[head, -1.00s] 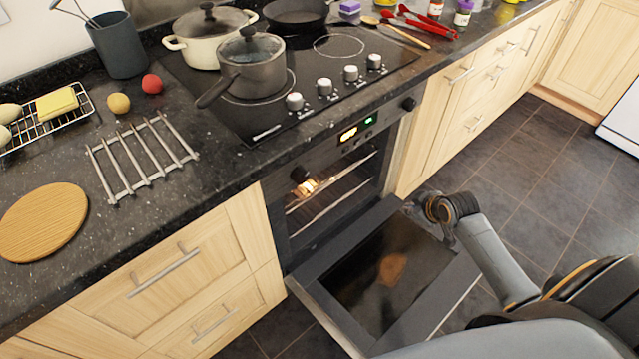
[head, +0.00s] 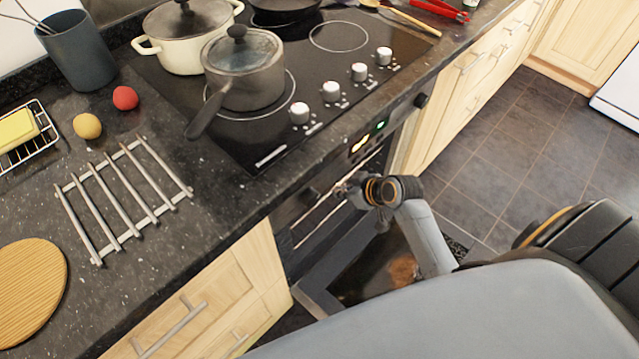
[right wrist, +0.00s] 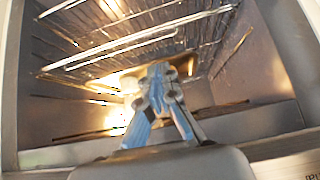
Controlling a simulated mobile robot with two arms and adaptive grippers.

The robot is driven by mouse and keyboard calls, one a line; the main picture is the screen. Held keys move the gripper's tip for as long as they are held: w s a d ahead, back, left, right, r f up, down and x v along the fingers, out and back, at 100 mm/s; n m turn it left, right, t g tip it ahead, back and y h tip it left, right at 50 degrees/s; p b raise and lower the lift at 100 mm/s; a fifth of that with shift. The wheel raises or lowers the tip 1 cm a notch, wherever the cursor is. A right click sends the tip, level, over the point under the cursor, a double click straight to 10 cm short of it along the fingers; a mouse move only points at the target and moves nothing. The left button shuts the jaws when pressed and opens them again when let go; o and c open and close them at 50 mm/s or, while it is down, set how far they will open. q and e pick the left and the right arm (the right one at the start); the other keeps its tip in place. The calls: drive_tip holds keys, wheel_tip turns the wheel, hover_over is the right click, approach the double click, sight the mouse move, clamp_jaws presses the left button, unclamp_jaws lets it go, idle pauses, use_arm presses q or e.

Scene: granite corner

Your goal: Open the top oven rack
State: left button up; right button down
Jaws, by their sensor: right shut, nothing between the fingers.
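The oven's door (head: 325,300) hangs open and low in the head view, its dark glass partly hidden by my right arm. The top oven rack (right wrist: 130,40) is a set of bright metal wires high in the lit cavity in the right wrist view. My right gripper (right wrist: 158,75) is shut and empty at the oven's mouth, pointing inward below the rack's front wires; I cannot tell whether it touches them. In the head view the right gripper (head: 348,186) is at the opening, under the counter edge. My left gripper is not in view.
Above the oven is a black hob (head: 300,60) with a grey saucepan (head: 243,75) and a cream pot (head: 185,35). A metal trivet (head: 122,195) and a round wooden board (head: 28,290) lie on the counter. Tiled floor (head: 500,160) is clear to the right.

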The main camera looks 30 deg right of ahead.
sight(325, 196)
drive_tip(key=b+x, duration=0.1)
drive_tip(key=x, duration=0.7)
drive_tip(key=shift+a+f, duration=0.1)
drive_tip(key=shift+f, duration=0.2)
drive_tip(key=shift+w+f, duration=0.1)
drive_tip(key=shift+w, duration=0.1)
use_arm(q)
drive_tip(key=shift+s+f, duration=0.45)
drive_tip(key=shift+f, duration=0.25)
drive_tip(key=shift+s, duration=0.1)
